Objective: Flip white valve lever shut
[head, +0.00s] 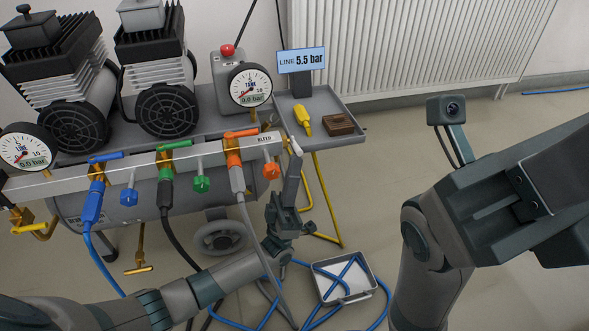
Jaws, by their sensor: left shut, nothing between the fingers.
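The white lever (296,145) is a small pale piece at the right end of the valve manifold (136,175), beside the BLEED label. It stands roughly upright. My left gripper (292,158) reaches up from below with its fingers shut and empty. Its tips overlap the lower part of the lever in the head view. I cannot tell whether they touch it. The fingers partly hide the lever's base. My right arm (430,240) is at the right, but its fingertips do not show.
Blue (106,157), green (174,146) and orange (241,133) valve levers line the manifold, with hoses below. A grey side tray (343,104) holds a yellow tool and a brown block. A floor tray (362,287) lies among blue hose loops.

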